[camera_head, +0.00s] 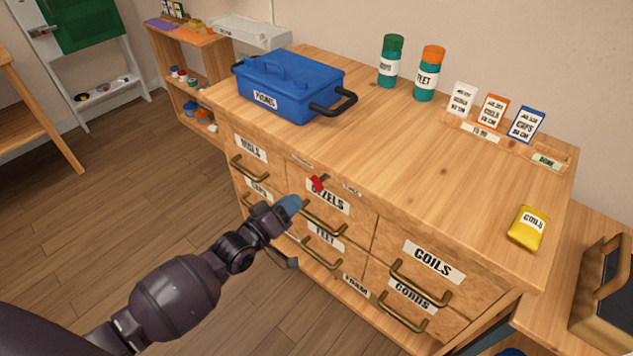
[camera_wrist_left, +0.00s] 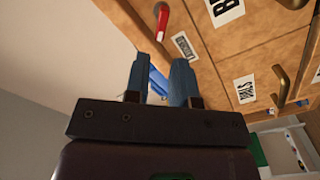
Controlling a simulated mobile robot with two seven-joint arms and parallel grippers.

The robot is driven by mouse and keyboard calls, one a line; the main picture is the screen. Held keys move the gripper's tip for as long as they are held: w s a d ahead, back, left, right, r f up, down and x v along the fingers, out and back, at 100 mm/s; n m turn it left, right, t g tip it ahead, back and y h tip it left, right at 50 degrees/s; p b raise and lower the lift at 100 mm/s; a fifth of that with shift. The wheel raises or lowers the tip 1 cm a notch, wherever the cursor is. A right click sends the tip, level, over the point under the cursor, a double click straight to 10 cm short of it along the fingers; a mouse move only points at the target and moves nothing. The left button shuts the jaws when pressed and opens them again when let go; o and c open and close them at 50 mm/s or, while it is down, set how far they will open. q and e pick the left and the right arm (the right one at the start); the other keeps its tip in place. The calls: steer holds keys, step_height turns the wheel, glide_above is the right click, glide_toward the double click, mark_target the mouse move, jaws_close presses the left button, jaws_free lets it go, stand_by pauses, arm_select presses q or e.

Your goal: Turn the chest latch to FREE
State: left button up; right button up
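The red chest latch (camera_head: 318,184) sits on the front of the wooden chest (camera_head: 462,225), just above the BEZELS label. Small labels flank it; their words are too small to read. The latch (camera_wrist_left: 162,21) also shows at the top of the left wrist view, beyond the fingertips, with a small label (camera_wrist_left: 184,45) beside it. My left gripper (camera_head: 291,205) is in front of the chest, below and left of the latch and apart from it. In the left wrist view its blue fingers (camera_wrist_left: 160,62) are apart with nothing between them. My right gripper is not in view.
Brass drawer handles (camera_head: 323,220) stick out from the front close to my left gripper. On top stand a blue toolbox (camera_head: 290,85), two canisters (camera_head: 428,73), several small cards (camera_head: 492,110) and a yellow packet (camera_head: 528,228). The floor on the left is clear.

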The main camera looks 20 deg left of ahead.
mark_target(313, 184)
arm_select(q)
steer(key=b+x, duration=0.1)
steer(key=x, duration=0.7)
steer(key=shift+f, duration=0.2)
steer(key=shift+w+d, duration=0.15)
steer(key=shift+w, duration=0.5)
steer(key=shift+r, duration=0.1)
steer(key=c, duration=0.4)
jaws_close()
